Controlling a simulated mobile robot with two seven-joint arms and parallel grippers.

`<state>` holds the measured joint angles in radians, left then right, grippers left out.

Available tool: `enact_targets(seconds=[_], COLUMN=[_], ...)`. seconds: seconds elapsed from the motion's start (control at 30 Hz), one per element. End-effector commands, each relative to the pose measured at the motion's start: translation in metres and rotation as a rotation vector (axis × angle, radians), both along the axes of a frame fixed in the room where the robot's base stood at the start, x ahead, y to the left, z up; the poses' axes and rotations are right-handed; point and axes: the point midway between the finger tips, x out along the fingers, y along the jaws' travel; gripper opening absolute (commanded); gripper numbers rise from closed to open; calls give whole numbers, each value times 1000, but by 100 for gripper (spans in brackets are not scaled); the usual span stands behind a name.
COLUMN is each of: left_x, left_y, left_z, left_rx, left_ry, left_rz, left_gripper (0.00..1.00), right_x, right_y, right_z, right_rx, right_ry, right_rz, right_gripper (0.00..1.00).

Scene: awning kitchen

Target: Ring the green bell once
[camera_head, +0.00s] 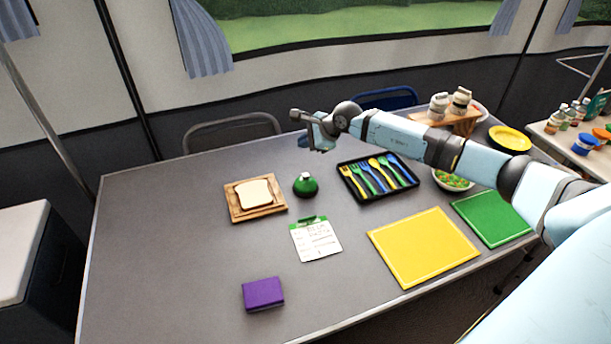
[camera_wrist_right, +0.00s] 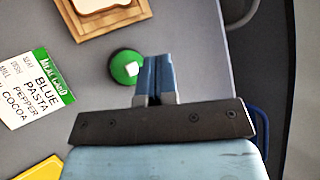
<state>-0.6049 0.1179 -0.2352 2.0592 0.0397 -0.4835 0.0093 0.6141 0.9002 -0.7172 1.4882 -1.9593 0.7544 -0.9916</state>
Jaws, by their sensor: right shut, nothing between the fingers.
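The green bell (camera_head: 305,185) stands on the grey table, between the bread board and the cutlery tray, with a small pale button on top. In the right wrist view the bell (camera_wrist_right: 125,66) lies just beyond and left of the fingertips. My right gripper (camera_head: 305,143) is above the table, over and slightly behind the bell, with a visible gap between them in the head view. In the wrist view its blue fingers (camera_wrist_right: 158,62) are together and empty. My left gripper is not in view.
Near the bell are a board with bread (camera_head: 237,212), a menu clipboard (camera_head: 315,240) and a black cutlery tray (camera_head: 346,185). A purple box (camera_head: 262,294) lies at the front. Yellow (camera_head: 423,246) and green (camera_head: 492,218) boards lie right. The table's left side is clear.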

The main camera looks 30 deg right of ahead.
Motion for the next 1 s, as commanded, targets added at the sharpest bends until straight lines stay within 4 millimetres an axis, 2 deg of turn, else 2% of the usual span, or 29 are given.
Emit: enact_targets(seconds=[0.17, 0.33, 0.8, 1.0], left_x=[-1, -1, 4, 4], left_y=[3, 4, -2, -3], left_z=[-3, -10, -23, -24], left_rx=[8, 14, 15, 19], left_ry=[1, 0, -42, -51], left_rz=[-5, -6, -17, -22], left_gripper=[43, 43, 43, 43], right_x=[0, 0, 0, 0], right_y=[1, 1, 1, 1], right_z=[-3, -14, -78, -89], right_rx=[3, 4, 4, 4], right_ry=[0, 1, 0, 0], right_rz=[0, -1, -1, -1], right_gripper=[0, 0, 0, 0])
